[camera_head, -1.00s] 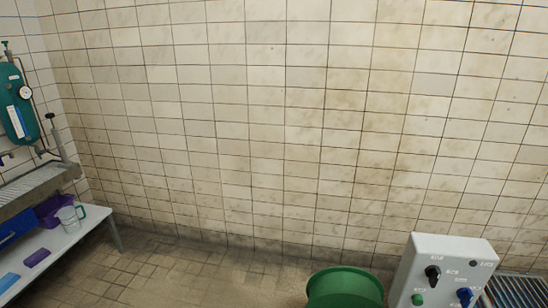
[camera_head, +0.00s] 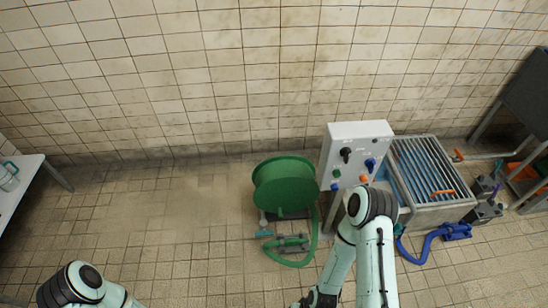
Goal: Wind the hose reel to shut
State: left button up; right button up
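The green hose reel (camera_head: 284,186) stands on the floor left of the control box, in front of the tiled wall. A green hose (camera_head: 314,235) hangs from its right side and curves over the floor below it. No crank can be made out clearly. My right arm is bent, with its elbow to the lower right of the reel. Dark parts at its end, likely my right gripper (camera_head: 318,298), show at the bottom edge, cut off and apart from the reel. Only a bent part of my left arm shows at the bottom left; its gripper is out of view.
A grey control box (camera_head: 345,134) with knobs stands right of the reel. Beyond it are a grated metal basin (camera_head: 428,165), a blue hose (camera_head: 424,243) and dark pump parts (camera_head: 487,211). A white table (camera_head: 20,185) stands far left. The floor left of the reel is clear.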

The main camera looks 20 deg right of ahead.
aim_at(283, 184)
jog(key=i+l+u, duration=0.2)
jog(key=i, duration=0.8)
